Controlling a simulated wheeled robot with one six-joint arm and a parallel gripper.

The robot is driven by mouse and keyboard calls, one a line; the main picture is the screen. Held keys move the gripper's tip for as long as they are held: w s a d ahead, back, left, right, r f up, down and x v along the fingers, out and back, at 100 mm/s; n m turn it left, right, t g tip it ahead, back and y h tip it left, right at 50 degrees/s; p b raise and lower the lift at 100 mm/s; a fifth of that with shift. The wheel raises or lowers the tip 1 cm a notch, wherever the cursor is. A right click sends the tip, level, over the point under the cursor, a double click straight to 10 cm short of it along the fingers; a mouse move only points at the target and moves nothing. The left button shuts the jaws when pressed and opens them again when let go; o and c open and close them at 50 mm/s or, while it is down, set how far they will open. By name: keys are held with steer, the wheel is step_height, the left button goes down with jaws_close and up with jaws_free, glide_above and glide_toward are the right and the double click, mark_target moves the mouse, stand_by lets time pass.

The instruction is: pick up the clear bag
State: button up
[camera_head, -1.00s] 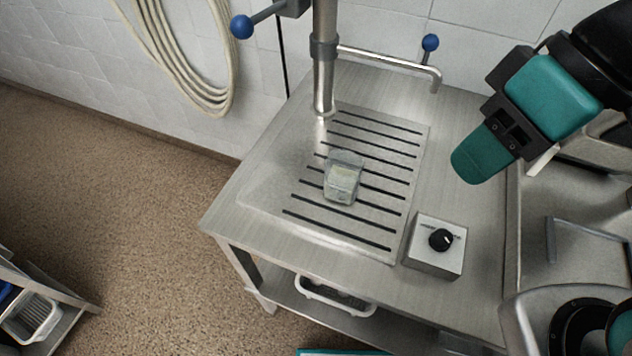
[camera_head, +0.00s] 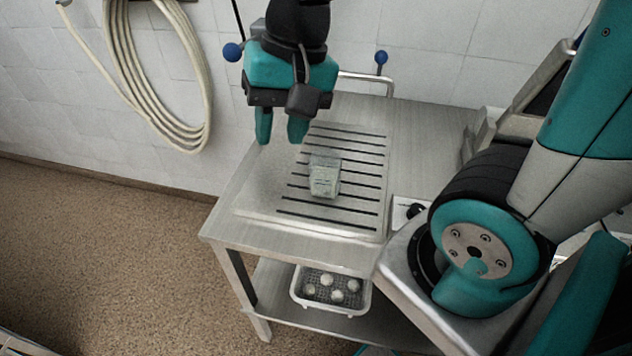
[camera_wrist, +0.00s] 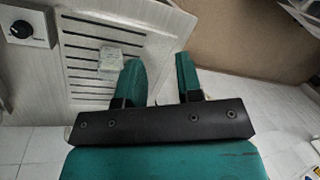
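The clear bag (camera_head: 324,177) is a small, see-through, pale greenish packet lying on the slotted steel drain plate. It also shows in the wrist view (camera_wrist: 110,59), left of my fingers. My gripper (camera_head: 282,138) has teal fingers that stand apart with nothing between them. In the head view it hangs above the back left of the table, up and to the left of the bag. It does not touch the bag.
The steel table (camera_head: 250,227) has a control box with a black knob (camera_head: 415,211) at its right. A white perforated basket (camera_head: 332,302) with several pale round items sits on the lower shelf. Valve handles and a bent pipe (camera_head: 368,79) stand at the back. A hose (camera_head: 150,90) hangs on the wall.

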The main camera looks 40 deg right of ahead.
steer(key=w+d+f+m+h, duration=0.2)
steer(key=w+d+m, duration=0.5)
steer(key=d+m, duration=0.5)
steer(key=m, duration=1.2)
glide_above(328, 156)
steer(key=w+d, duration=0.1)
steer(key=d, duration=0.1)
step_height(328, 156, down, 3)
steer(key=shift+g+h, duration=0.3)
steer(key=shift+h, duration=0.1)
steer(key=f, duration=0.7)
steer(key=f+p, duration=0.1)
steer(key=f, duration=0.3)
steer(key=shift+w+a+f, duration=0.1)
steer(key=shift+w, duration=0.15)
steer(key=shift+w+f+p, duration=0.15)
steer(key=shift+f+p, duration=0.3)
steer(key=shift+f, duration=0.9)
steer(key=shift+w+f+p, duration=0.1)
steer(key=shift+f+p, duration=0.3)
steer(key=shift+f, duration=0.95)
jaws_close()
